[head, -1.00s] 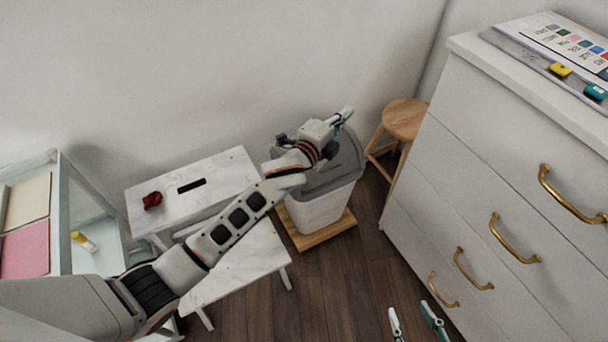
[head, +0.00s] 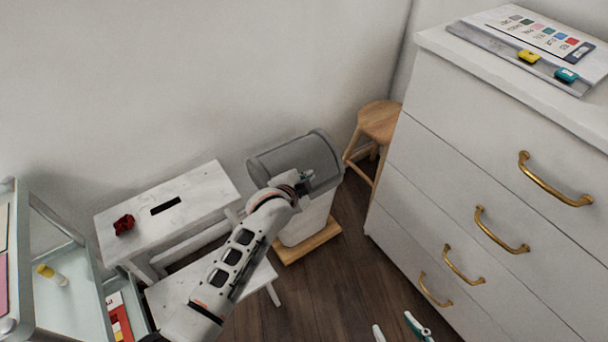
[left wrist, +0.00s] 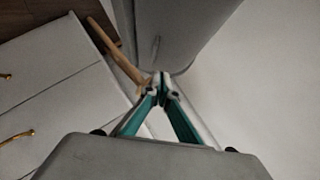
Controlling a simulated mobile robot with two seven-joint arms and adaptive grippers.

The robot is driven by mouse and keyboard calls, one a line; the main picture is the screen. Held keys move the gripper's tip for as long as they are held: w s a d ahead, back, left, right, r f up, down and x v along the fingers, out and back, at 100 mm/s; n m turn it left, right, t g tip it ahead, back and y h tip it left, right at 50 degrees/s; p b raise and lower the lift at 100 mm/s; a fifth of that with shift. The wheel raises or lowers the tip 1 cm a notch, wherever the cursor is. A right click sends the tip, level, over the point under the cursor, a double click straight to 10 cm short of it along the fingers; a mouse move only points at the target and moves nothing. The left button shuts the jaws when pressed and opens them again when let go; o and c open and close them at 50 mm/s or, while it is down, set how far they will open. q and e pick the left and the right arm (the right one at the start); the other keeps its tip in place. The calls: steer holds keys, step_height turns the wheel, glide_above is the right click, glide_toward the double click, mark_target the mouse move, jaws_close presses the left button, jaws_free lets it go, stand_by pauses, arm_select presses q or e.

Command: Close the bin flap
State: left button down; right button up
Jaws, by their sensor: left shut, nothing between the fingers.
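The bin (head: 302,226) is pale with a grey top and stands against the wall on a wooden base. Its grey flap (head: 295,153) shows at the top; its exact angle is hard to judge. My left gripper (head: 309,176) is shut and empty at the near side of the bin's top, where my wrist hides part of the rim. In the left wrist view the shut fingertips (left wrist: 160,84) are close to the grey bin parts (left wrist: 190,30); I cannot tell whether they touch. My right gripper (head: 397,330) is at the bottom edge, its fingers apart, empty.
A white step stool (head: 205,188) with a red object (head: 124,225) stands left of the bin. A wooden stool (head: 379,121) stands behind right, next to a white drawer cabinet (head: 455,190). A glass-sided cart (head: 60,255) is far left. Dark floor (head: 330,290) is open in front.

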mark_target(295, 160)
arm_select(q)
steer(key=w+f, duration=0.1)
steer(key=f+b, duration=0.1)
steer(key=w+a+f+b, duration=0.1)
steer(key=f, duration=0.1)
steer(key=shift+w, duration=0.35)
steer(key=shift+w+a+r, duration=0.1)
steer(key=shift+w+r, duration=0.05)
steer(key=shift+w, duration=0.15)
steer(key=shift+r, duration=0.1)
arm_select(e)
steer(key=shift+m+t+y, duration=0.4)
steer(key=shift+m+t, duration=0.1)
steer(key=w+a+r, duration=0.2)
steer(key=a+r, duration=0.1)
steer(key=shift+f, duration=0.1)
arm_select(q)
steer(key=shift+w+a+f, duration=0.2)
steer(key=shift+w+f, duration=0.1)
steer(key=shift+f, duration=0.3)
arm_select(e)
steer(key=shift+s+d+f+g, duration=0.2)
steer(key=shift+s+f+g, duration=0.1)
steer(key=shift+s+f, duration=0.25)
